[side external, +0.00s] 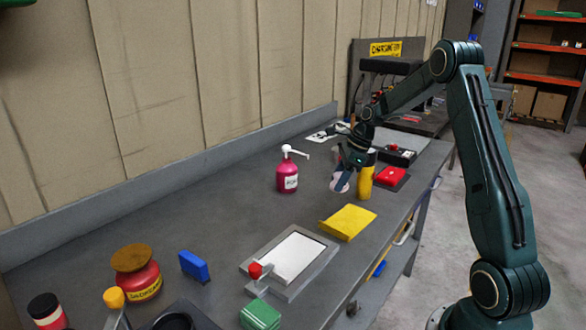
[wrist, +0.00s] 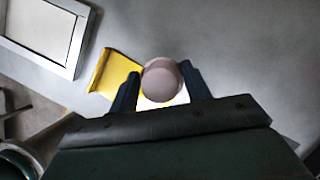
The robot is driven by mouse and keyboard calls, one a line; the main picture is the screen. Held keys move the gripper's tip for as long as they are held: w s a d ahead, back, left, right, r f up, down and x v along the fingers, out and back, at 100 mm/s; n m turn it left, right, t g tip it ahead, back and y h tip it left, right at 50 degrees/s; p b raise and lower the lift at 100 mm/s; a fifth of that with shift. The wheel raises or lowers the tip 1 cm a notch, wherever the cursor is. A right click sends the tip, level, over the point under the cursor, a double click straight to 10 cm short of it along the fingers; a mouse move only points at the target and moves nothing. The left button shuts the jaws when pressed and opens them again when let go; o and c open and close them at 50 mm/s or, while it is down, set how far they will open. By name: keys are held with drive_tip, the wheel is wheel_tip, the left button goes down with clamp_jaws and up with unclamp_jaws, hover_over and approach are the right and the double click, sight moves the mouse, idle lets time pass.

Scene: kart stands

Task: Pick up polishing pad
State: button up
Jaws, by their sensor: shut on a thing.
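The polishing pad is a round pinkish-grey disc (wrist: 162,80) in the wrist view, between my two dark fingers. My gripper (wrist: 159,77) is shut on it. In the side external view the pad (side external: 340,183) hangs below my gripper (side external: 347,167), over the table right of the pink pump bottle. Its far side is hidden, and I cannot tell how far it is above the table.
A yellow bottle (side external: 366,182) stands close beside my gripper in the side view. A pink pump bottle (side external: 287,178) is to the left. A red item (side external: 391,175) sits to the right.

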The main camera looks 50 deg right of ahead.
drive_tip(key=s, duration=0.8)
drive_tip(key=shift+s, duration=0.4)
drive_tip(key=o, duration=0.4)
drive_tip(key=shift+c, duration=1.1)
